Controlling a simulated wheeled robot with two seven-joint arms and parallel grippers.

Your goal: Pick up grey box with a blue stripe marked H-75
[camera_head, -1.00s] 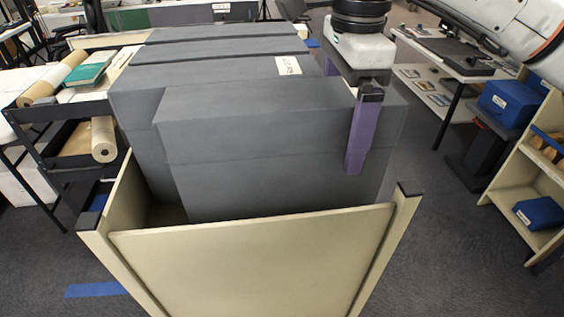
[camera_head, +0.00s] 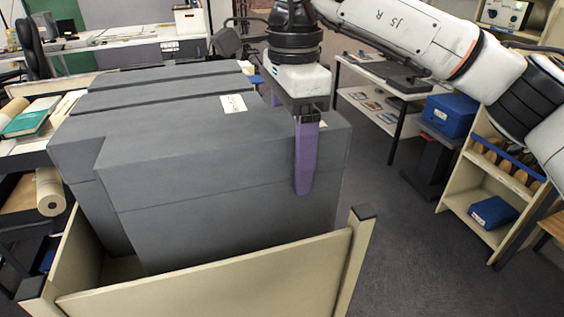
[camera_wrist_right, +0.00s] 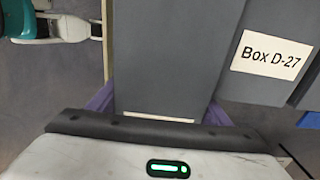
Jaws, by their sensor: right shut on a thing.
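My right gripper (camera_head: 296,130) points down over the right end of the front grey box (camera_head: 215,200). It is shut on this box, one purple finger on the near face and the other behind it. In the right wrist view the gripper (camera_wrist_right: 160,108) spans the plain grey box (camera_wrist_right: 170,50). A white label reading "Box D-27" (camera_wrist_right: 268,54) lies beside it, seemingly on the neighbouring box; it also shows in the head view (camera_head: 233,104). No blue stripe or H-75 marking shows on any face I see. My left gripper is not in view.
A beige open bin (camera_head: 215,285) surrounds the lower part of the boxes. More grey boxes (camera_head: 150,85) stand in a row behind. A beige shelf unit (camera_head: 480,200) with blue boxes stands at right. The dark floor between is clear.

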